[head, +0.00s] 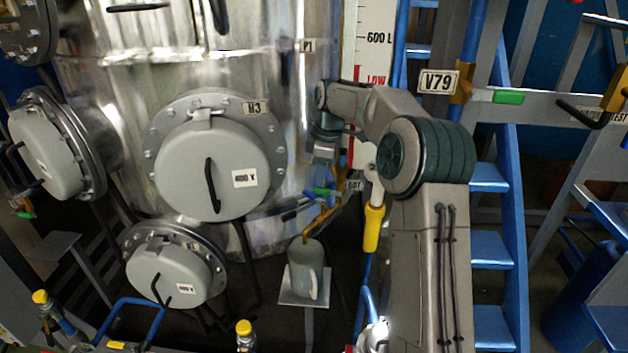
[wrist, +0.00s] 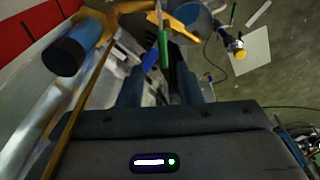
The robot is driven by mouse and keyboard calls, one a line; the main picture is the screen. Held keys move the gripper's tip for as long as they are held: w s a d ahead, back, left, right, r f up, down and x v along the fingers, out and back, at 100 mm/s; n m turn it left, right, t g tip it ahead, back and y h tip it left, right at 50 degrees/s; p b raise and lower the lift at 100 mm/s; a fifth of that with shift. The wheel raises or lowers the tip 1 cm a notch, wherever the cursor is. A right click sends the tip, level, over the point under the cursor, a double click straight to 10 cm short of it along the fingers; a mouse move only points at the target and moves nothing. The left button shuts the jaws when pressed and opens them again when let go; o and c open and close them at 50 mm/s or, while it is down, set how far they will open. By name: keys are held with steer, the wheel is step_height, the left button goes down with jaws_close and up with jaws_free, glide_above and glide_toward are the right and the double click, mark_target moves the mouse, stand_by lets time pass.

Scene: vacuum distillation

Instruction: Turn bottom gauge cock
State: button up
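The bottom gauge cock is at the lower end of the level gauge, beside the BOT label (head: 353,185). A green lever (head: 322,191) shows there, above a brass spout (head: 318,217). In the wrist view, a green handle (wrist: 164,48) and a blue piece (wrist: 150,61) show just beyond the fingers, near brass fittings (wrist: 122,14). My gripper (head: 322,172) points down just above the cock in the head view. In the wrist view my gripper (wrist: 166,82) has its two fingers apart. I cannot tell whether a finger touches the handle.
A grey mug (head: 306,268) stands on a small plate (head: 301,299) below the spout. The shiny tank (head: 110,75) is close on the left. Blue stairs (head: 490,249) stand behind my arm.

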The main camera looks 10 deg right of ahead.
steer(key=shift+d+r, duration=0.15)
steer(key=shift+r, duration=2.1)
